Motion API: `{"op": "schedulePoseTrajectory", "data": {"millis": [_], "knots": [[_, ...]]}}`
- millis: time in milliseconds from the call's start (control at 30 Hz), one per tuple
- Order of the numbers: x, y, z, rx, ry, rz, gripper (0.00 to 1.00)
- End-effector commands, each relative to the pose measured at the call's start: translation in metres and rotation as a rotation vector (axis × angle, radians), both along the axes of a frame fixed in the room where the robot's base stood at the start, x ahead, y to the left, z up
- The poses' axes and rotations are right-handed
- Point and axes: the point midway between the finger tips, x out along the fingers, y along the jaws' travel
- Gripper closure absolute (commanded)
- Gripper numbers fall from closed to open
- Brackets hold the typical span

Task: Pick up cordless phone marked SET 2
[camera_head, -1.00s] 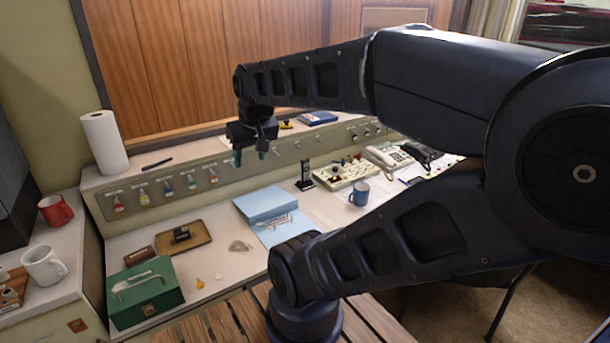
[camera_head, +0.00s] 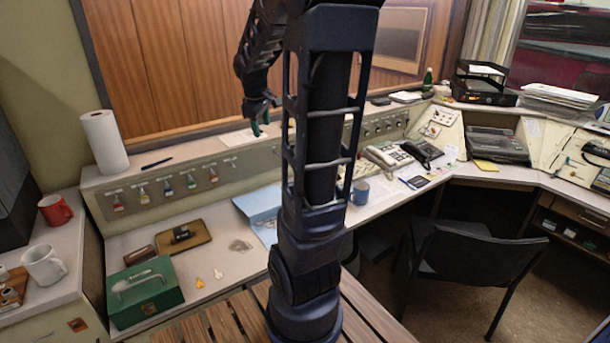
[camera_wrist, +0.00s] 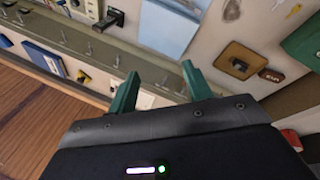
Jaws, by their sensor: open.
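My gripper (camera_head: 262,125) is open and empty, raised over the back ledge of the console, in front of the wood panelling. In the wrist view its two green fingers (camera_wrist: 160,82) are apart, with only the ledge and desk beyond them. A small black upright handset (camera_wrist: 110,18), seemingly the cordless phone, stands on the desk at the upper left of the wrist view, beyond the fingers and well apart from them. No SET 2 marking is legible. In the head view my arm hides that spot.
A light blue folder (camera_wrist: 165,28) lies beside the handset. A blue mug (camera_head: 360,192) and desk phones (camera_head: 388,156) stand to the right. A brown tray (camera_head: 203,228) with a black object and a green box (camera_head: 145,292) are at the left. A black chair (camera_head: 470,260) stands at right.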

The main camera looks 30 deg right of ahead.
Motion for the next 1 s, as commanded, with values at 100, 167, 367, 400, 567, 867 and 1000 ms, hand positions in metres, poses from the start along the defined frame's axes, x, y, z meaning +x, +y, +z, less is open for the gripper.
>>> {"op": "schedulePoseTrajectory", "data": {"millis": [100, 167, 367, 400, 567, 867, 1000], "knots": [[0.029, -0.024, -0.015, -0.05, 0.046, 0.069, 0.5], [0.042, -0.036, -0.023, -0.074, 0.068, 0.108, 0.5], [0.084, -0.078, -0.053, -0.156, 0.15, 0.24, 0.5], [0.092, -0.087, -0.06, -0.172, 0.167, 0.267, 0.5], [0.122, -0.122, -0.09, -0.232, 0.242, 0.378, 0.5], [0.167, -0.19, -0.157, -0.331, 0.399, 0.601, 0.5], [0.183, -0.221, -0.192, -0.368, 0.476, 0.708, 0.5]]}}
